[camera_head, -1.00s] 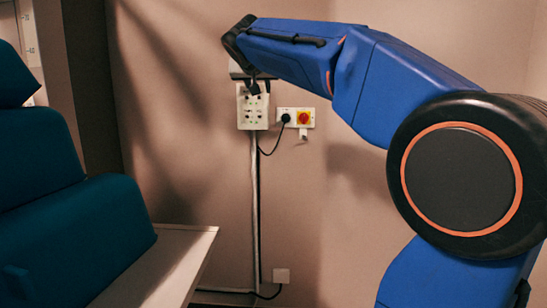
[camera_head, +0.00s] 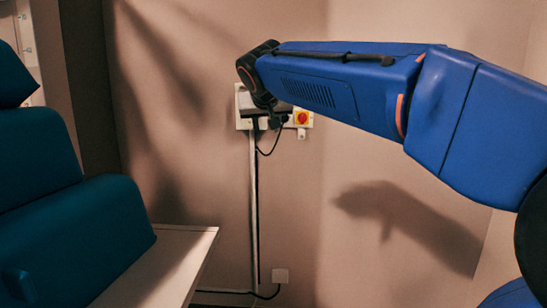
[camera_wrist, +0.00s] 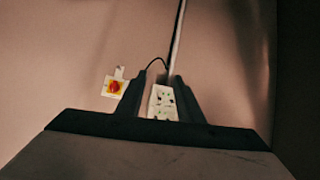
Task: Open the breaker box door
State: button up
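The breaker box (camera_head: 241,105) is a small white panel on the wall, mostly hidden behind my gripper in the head view. In the wrist view the breaker box (camera_wrist: 163,101) shows upside down between my fingers, with dark switches and green marks. I cannot tell its door from the rest of the panel. My gripper (camera_wrist: 158,78) is open, with its two dark fingers apart and nothing seen held. In the head view my gripper (camera_head: 268,122) is in front of the box; I cannot tell whether it touches it.
A red and yellow rotary switch (camera_head: 302,118) is on the wall just right of the box; a black cable loops nearby. A teal padded chair (camera_head: 90,235) and a white tabletop (camera_head: 165,260) fill the left.

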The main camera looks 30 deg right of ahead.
jog(key=s+a+f+n+g+y, duration=0.1)
jog(key=s+f, duration=0.5)
jog(key=f, duration=0.1)
jog(key=shift+a+f, duration=0.2)
jog(key=shift+a, duration=0.05)
dwell(0.4)
